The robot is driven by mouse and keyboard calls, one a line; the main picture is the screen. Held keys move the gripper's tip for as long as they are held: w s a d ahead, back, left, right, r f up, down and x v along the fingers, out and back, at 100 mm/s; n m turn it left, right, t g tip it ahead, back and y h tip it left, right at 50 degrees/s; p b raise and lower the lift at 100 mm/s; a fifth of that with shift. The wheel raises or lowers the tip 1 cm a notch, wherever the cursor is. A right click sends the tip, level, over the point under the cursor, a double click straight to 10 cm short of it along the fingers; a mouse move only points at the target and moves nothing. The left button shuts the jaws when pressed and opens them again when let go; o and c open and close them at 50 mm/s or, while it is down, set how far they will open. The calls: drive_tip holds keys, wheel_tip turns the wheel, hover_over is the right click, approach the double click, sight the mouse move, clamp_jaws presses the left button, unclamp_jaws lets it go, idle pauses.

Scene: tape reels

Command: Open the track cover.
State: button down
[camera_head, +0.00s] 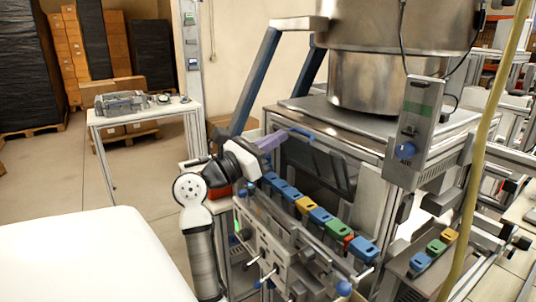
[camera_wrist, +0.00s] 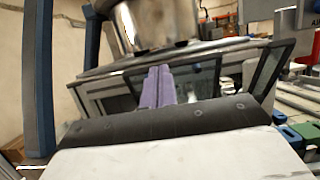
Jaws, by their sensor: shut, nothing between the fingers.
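A dark see-through panel (camera_head: 330,168), which looks like the track cover, leans at the front of the machine under the steel bowl. I cannot tell for sure how far it stands open. A blue bar (camera_head: 300,133) lies at its upper left edge. My gripper (camera_head: 278,139) has purple fingers, shut and empty, pointing at the machine just left of the blue bar. Whether they touch it I cannot tell. In the wrist view my gripper (camera_wrist: 158,75) points at the machine front, with dark panels (camera_wrist: 270,72) behind and to the right; the finger bases are hidden.
A row of blue, yellow and green blocks (camera_head: 318,215) runs along the track below my gripper. The steel bowl (camera_head: 375,80) stands above. Blue posts (camera_head: 255,80) rise close to the left. A yellow hose (camera_head: 487,120) hangs at right. Open floor (camera_head: 60,195) lies left.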

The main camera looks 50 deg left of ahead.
drive_tip(key=shift+w+d+r, duration=0.1)
drive_tip(key=shift+w+r, duration=0.35)
drive_tip(key=shift+w, duration=0.25)
drive_tip(key=shift+w+d+r, duration=0.1)
drive_tip(key=shift+w+r, duration=0.3)
drive_tip(key=shift+w, duration=0.25)
drive_tip(key=shift+s+a+f+b, duration=0.1)
drive_tip(key=shift+b, duration=0.2)
